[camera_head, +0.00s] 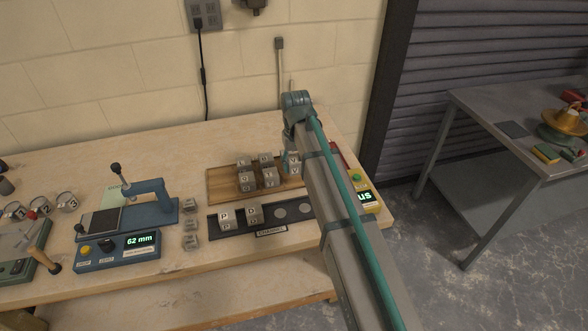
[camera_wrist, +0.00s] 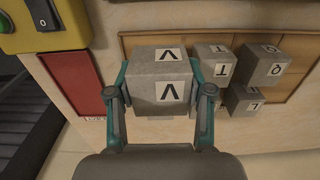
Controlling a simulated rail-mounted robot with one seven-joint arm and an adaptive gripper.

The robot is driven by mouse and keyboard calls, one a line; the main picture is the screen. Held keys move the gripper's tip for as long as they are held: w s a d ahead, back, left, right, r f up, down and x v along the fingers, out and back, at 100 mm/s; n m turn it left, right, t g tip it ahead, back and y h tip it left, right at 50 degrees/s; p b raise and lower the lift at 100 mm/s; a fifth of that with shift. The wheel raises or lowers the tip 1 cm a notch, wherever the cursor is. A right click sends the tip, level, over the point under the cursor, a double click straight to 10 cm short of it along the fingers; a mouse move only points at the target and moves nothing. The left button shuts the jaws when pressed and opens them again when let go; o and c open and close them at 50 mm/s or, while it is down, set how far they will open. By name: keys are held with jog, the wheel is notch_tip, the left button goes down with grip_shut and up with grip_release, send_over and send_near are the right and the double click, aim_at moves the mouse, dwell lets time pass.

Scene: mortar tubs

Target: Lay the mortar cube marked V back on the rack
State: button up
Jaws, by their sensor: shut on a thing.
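The grey cube marked V (camera_wrist: 158,88) is between the two teal fingers of my gripper (camera_wrist: 160,78), which is shut on it. In the head view the V cube (camera_head: 293,158) is at the right end of the wooden rack (camera_head: 216,188), partly hidden by my arm. The rack also shows behind the cube in the wrist view (camera_wrist: 145,40). Several other lettered cubes stand on the rack, one marked T (camera_wrist: 214,62) close beside V and one marked Q (camera_wrist: 264,66) farther right. I cannot tell whether the V cube touches the rack.
A yellow device (camera_head: 370,199) stands right of the rack. Small grey blocks (camera_head: 190,223) and a blue measuring device (camera_head: 118,250) are left.

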aim_at(294, 178)
jog(key=w+f, duration=0.2)
jog(key=f+p, duration=0.1)
jog(key=shift+w+a+f, duration=0.15)
jog(key=shift+w+a, duration=0.1)
jog(key=shift+w, duration=0.15)
jog(key=shift+w+f+p, duration=0.2)
jog(key=shift+f+p, duration=0.5)
jog(key=shift+f, duration=1.2)
jog(key=shift+f, duration=0.1)
jog(key=o, duration=1.1)
notch_tip(294, 178, up, 12)
jog(key=b, duration=0.3)
